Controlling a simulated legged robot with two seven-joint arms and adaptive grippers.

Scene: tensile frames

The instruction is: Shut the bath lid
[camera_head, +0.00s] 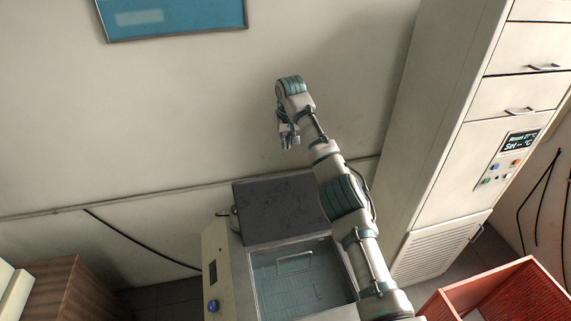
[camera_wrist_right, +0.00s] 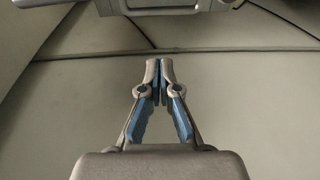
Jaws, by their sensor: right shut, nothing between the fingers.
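The bath (camera_head: 248,262) stands low in the middle of the head view, with a control panel and a blue knob on its left side. Its basin is uncovered, and a rack with a handle shows inside. The dark speckled lid (camera_head: 275,208) is raised open at the back edge of the bath, toward the wall. My right gripper (camera_head: 289,143) is above and behind the lid, near the wall and apart from the lid. In the right wrist view its fingertips (camera_wrist_right: 159,67) are together and empty. My right arm hides the bath's right side. My left gripper is not seen.
A tall cabinet (camera_head: 438,150) with drawers and a display stands right of the bath. A red open crate (camera_head: 440,302) is at the lower right, and a wooden box (camera_head: 75,290) at the lower left. A dark cable (camera_head: 140,243) runs along the wall.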

